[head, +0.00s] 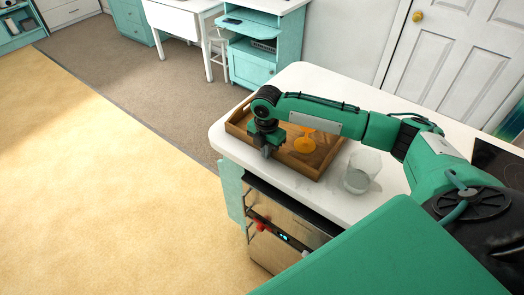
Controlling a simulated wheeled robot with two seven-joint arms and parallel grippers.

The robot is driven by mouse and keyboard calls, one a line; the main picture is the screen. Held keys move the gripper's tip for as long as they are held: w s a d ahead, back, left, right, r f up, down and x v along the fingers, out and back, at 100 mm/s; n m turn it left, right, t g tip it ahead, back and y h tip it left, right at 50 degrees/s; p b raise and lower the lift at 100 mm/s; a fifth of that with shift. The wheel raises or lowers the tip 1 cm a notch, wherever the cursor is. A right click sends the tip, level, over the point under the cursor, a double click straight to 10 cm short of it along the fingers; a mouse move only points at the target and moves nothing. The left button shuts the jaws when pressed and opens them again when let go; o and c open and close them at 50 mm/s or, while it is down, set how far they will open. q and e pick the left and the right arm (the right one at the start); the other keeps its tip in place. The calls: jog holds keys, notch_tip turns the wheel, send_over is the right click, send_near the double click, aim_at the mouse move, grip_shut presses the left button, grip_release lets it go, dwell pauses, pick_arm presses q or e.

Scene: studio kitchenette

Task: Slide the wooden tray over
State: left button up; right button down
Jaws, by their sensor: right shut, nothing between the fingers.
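The wooden tray (316,172) lies on the white countertop (222,136), close to the counter's left edge. An orange object (305,144) is in the tray, partly hidden by my arm. My right gripper (267,152) points down at the tray's near left side, with its fingers shut and empty. I cannot tell whether the fingertips touch the tray wall. My right arm crosses over the tray and hides part of its far side. My left gripper is out of view.
A clear glass (361,170) stands on the counter just right of the tray. A dark cooktop (500,165) is at the far right. An oven (285,235) is below the counter edge. A teal desk (255,50) and a white door (455,60) are behind.

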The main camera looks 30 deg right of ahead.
aim_at(289, 132)
jog(key=d, duration=0.1)
jog(key=w+d+p, duration=0.1)
jog(key=d, duration=0.1)
jog(key=w+d, duration=0.1)
jog(key=shift+d+r+p, duration=0.2)
jog(key=shift+d+p, duration=0.15)
jog(key=shift+d, duration=0.05)
jog(key=w+d, duration=0.1)
jog(key=d, duration=0.1)
jog(key=w+d, duration=0.1)
jog(key=d, duration=0.2)
jog(key=w+d, duration=0.1)
jog(key=d, duration=0.2)
jog(key=shift+w+f, duration=0.15)
jog(key=shift+w, duration=0.05)
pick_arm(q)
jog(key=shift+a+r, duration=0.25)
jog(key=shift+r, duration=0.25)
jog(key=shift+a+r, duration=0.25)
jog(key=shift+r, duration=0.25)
